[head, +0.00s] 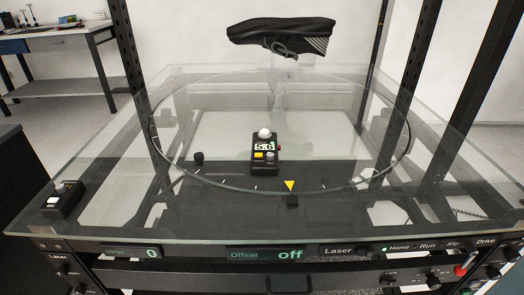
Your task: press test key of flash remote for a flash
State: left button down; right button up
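A small black box with a white key on top (61,200) sits at the left front corner of the glass top; it looks like the flash remote, but its markings are too small to read. A black handheld meter (264,163) with a white dome stands near the middle of the glass turntable (151,136). Its display reads 5.6, with a yellow key and a grey key below and a red spot at its right side. Neither of my grippers shows in the head view, and nothing touches the box or the meter.
A black shoe (283,36) is held above the turntable on a clear support. Dark uprights flank the table. The front panel (262,251) has displays, knobs and a red lever.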

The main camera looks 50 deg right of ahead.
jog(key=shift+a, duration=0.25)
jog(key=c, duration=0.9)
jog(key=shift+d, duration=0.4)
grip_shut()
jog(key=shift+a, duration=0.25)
